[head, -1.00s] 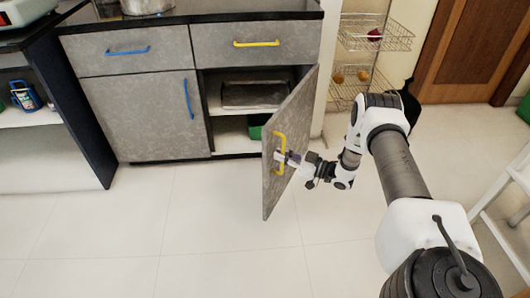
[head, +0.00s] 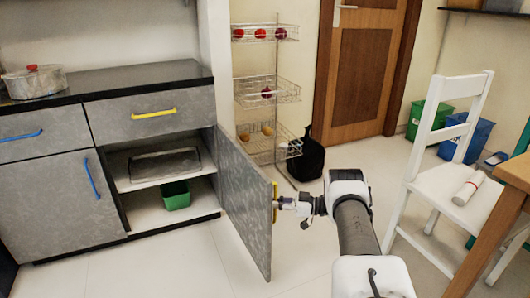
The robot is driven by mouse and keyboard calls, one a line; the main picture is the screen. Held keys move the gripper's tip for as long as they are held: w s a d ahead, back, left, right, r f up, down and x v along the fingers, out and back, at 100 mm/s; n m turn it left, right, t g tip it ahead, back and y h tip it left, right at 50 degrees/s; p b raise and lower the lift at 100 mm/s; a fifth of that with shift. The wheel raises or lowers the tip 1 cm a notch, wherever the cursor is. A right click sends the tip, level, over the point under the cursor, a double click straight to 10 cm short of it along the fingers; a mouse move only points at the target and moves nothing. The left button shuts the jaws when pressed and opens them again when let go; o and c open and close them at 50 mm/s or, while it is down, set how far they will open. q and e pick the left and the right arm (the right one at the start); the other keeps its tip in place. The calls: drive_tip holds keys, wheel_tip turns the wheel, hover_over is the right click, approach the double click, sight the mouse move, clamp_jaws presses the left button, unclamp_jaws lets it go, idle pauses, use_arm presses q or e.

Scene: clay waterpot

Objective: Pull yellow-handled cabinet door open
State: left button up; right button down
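The grey cabinet door (head: 245,205) stands wide open, swung out from the right side of the cabinet, and I see its inner face. Its yellow handle (head: 275,190) shows only as a thin strip past the door's outer edge. My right gripper (head: 279,204) is at this handle on the outer side of the door and appears shut on it; the fingertips are small and partly hidden by the door edge. My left gripper is not in view.
The open cabinet shows a dark tray (head: 165,164) on its shelf and a green container (head: 175,195) below. A wire rack (head: 268,90) and a black bag (head: 305,160) stand behind the door. A white chair (head: 450,185) stands at right. Floor in front is clear.

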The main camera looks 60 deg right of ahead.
drive_tip(key=shift+s+d+f, duration=0.1)
drive_tip(key=shift+s+d, duration=0.05)
drive_tip(key=c, duration=1.2)
unclamp_jaws()
drive_tip(key=v, duration=1.2)
